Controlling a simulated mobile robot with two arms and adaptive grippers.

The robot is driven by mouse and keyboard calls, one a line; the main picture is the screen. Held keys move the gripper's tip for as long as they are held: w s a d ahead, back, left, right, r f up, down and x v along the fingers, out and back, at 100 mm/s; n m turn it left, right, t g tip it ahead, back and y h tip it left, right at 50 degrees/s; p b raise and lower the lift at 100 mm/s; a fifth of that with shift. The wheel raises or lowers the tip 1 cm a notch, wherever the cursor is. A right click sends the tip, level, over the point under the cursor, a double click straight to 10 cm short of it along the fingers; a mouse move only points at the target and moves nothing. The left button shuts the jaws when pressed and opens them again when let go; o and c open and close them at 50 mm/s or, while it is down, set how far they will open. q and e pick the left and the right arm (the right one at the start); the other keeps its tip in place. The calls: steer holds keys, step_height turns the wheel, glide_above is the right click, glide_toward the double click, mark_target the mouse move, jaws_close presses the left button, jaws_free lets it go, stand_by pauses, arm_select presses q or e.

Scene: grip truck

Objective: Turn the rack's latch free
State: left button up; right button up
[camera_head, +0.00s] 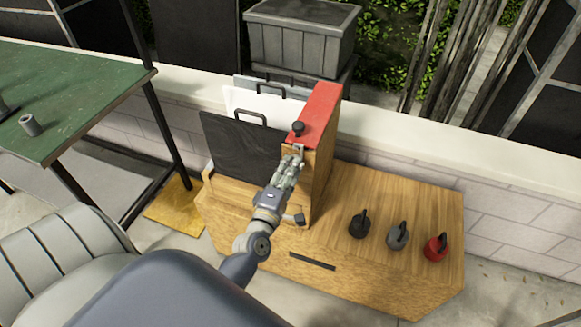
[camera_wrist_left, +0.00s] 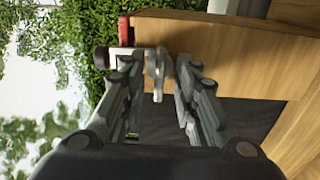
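The rack is a wooden upright (camera_head: 322,165) with a red top (camera_head: 319,103), standing on a wooden base. A small metal latch (camera_head: 298,147) sits at the front end of the upright, just under a dark round knob (camera_head: 298,128). My left gripper (camera_head: 292,164) reaches up to the latch. In the left wrist view, my left gripper (camera_wrist_left: 158,85) has its two fingers apart, and the grey metal latch (camera_wrist_left: 157,72) shows between the fingertips. A clear gap shows at the right finger; contact at the left one cannot be told. My right gripper is not in view.
Dark and pale boards with handles, the front one black (camera_head: 240,146), stand left of the upright. Several round weights, including a red one (camera_head: 436,247), sit on the base at right. A green table (camera_head: 75,85) stands at left. A low wall (camera_head: 410,150) runs behind.

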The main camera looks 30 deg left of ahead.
arm_select(q)
steer(key=shift+w, duration=0.25)
jaws_close()
steer(key=shift+f+m+p, duration=0.1)
steer(key=shift+m+p, duration=3.55)
steer(key=shift+m, duration=5.35)
